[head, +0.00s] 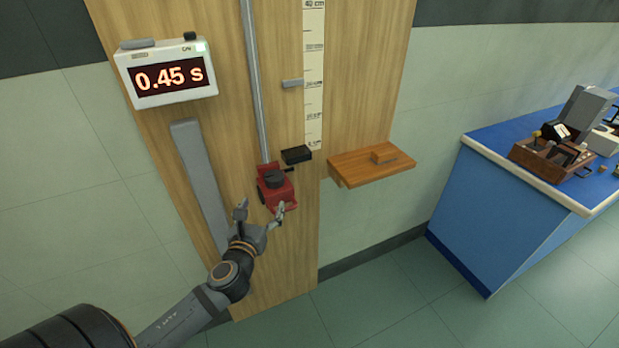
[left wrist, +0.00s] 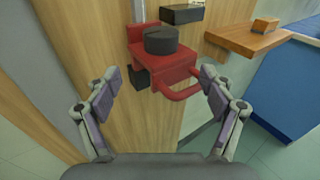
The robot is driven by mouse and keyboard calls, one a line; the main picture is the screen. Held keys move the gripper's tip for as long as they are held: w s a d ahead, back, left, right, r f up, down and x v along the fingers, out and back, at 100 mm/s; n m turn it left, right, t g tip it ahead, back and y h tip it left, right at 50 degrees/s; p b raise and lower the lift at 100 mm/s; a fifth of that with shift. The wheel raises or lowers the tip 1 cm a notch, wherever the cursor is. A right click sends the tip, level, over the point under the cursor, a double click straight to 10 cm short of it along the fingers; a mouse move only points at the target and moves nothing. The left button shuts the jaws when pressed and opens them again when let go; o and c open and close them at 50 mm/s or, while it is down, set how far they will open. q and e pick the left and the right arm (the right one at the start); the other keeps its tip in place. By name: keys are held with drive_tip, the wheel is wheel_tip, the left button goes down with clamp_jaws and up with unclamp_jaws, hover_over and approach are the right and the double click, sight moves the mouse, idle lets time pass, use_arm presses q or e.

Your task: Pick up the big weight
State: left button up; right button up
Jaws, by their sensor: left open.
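A dark round weight (head: 274,178) sits on a red carriage (head: 284,197) on a grey vertical rail; I cannot tell from its size whether it is the big one. In the left wrist view the dark weight (left wrist: 161,40) rests on top of the red carriage (left wrist: 180,72), whose handle loop sticks out toward me. My left gripper (head: 261,212) is open and empty, just in front of and below the carriage. In the left wrist view its fingers (left wrist: 156,82) stand apart on either side of the carriage's lower part. My right gripper is not in view.
A wooden shelf (head: 365,172) with a small wooden block juts from the board right of the rail. A black block (head: 296,155) is beside the rail. A timer (head: 165,76) reads 0.45 s. A blue bench (head: 500,208) at right bears a wooden box (head: 545,160) of items.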

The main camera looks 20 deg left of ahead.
sight(273, 179)
use_arm(q)
drive_tip(key=w, duration=0.3)
drive_tip(key=w+a+r+p, duration=0.1)
drive_tip(key=shift+w+a, duration=0.1)
drive_tip(key=shift+w, duration=0.3)
drive_tip(key=shift+w+f, duration=0.1)
drive_tip(key=shift+w, duration=0.05)
drive_tip(key=shift+w+a+r+p, duration=0.3)
drive_tip(key=shift+w+p, duration=0.1)
drive_tip(key=shift+w, duration=0.2)
drive_tip(key=shift+w+a+r+p, duration=0.15)
drive_tip(key=shift+w+r+p, duration=0.2)
drive_tip(key=shift+w, duration=0.2)
drive_tip(key=shift+w+a+f, duration=0.15)
drive_tip(key=shift+w+f, duration=0.05)
drive_tip(key=shift+w, duration=0.4)
drive_tip(key=shift+w+a+f, duration=0.1)
drive_tip(key=shift+w+f, duration=0.1)
drive_tip(key=shift+w, duration=0.4)
drive_tip(key=shift+w+f, duration=0.1)
drive_tip(key=shift+w, duration=0.05)
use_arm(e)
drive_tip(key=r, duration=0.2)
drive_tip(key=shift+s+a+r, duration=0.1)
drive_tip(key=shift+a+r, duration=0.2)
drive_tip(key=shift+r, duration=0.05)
